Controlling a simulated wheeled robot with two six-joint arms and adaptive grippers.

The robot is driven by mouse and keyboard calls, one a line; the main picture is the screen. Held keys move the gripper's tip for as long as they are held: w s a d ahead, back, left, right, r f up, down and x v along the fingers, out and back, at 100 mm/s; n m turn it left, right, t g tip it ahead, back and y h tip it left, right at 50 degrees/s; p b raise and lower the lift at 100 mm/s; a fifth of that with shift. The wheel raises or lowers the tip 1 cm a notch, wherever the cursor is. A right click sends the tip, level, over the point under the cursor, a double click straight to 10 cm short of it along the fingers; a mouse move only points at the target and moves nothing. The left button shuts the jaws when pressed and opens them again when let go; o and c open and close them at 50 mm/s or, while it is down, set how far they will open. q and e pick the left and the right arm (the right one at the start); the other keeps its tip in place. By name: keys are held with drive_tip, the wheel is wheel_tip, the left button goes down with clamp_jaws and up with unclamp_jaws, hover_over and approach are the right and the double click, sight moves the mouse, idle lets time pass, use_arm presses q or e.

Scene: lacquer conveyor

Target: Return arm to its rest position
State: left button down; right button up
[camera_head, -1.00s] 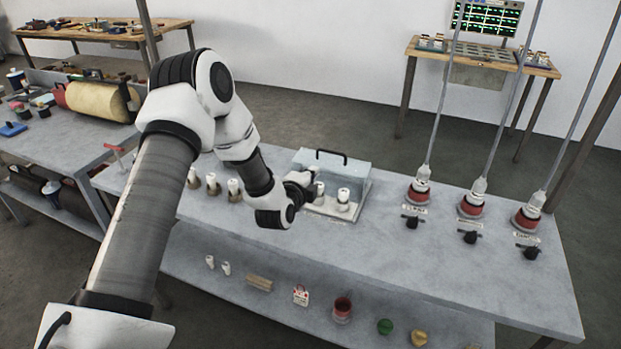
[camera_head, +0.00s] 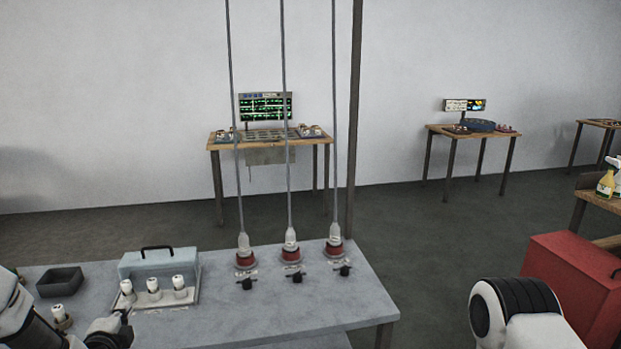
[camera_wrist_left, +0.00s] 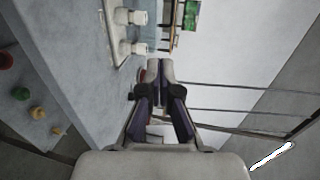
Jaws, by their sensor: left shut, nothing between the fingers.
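My left gripper (camera_head: 122,316) is at the lower left of the head view, just in front of the white tray (camera_head: 185,301). In the left wrist view its two fingers (camera_wrist_left: 160,70) are together with nothing between them. Much of the left arm is cut off by the picture's lower left corner. A white and black joint of my right arm (camera_head: 515,310) shows at the lower right of the head view. My right gripper is out of the picture.
Red-based fixtures with tall rods (camera_head: 291,255) stand right on the grey table (camera_head: 290,318). A red cabinet (camera_head: 572,290) is farther right.

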use_arm(q)
drive_tip(key=s+d+f+g+h, duration=0.2)
drive_tip(key=s+d+f+g, duration=0.1)
drive_tip(key=s+d+f, duration=0.6)
drive_tip(key=s+d+f+g+h, duration=0.1)
drive_tip(key=s+d+f+g, duration=0.4)
drive_tip(key=f, duration=0.6)
drive_tip(key=s+d+f+n+g, duration=0.1)
drive_tip(key=s+f+n+g, duration=0.1)
drive_tip(key=s+n, duration=0.6)
drive_tip(key=s+d+f+n+g, duration=0.2)
drive_tip(key=s+n+g, duration=0.3)
drive_tip(key=s, duration=1.2)
drive_tip(key=n, duration=0.3)
drive_tip(key=shift+s+d+f+h, duration=0.2)
drive_tip(key=shift+f+h, duration=0.1)
drive_tip(key=shift+f, duration=0.1)
